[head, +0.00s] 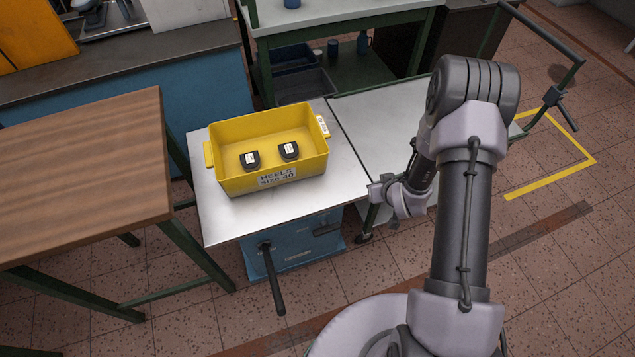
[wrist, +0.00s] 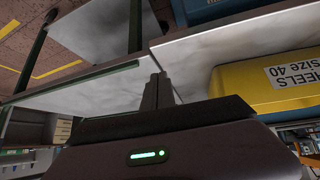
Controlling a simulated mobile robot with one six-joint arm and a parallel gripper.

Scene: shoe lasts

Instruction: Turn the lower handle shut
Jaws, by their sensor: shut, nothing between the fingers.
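A blue box (head: 295,246) sits under the front edge of the metal-topped table. A long dark handle (head: 273,280) sticks out from its left side, angled down toward the floor. A shorter dark handle (head: 327,229) shows on its right part, close under the tabletop. I cannot tell for sure which one counts as the lower handle. My gripper (head: 373,190) is shut and empty, to the right of the box and apart from both handles. In the wrist view, its closed fingers (wrist: 157,92) point toward the table edge, and part of the blue box (wrist: 200,10) shows at the top.
A yellow crate (head: 229,185) marked HEELS size 40 holds two dark heels (head: 250,160) (head: 289,150) on the metal tabletop (head: 222,216). A wooden table (head: 80,170) stands left. The floor in front of the box is clear.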

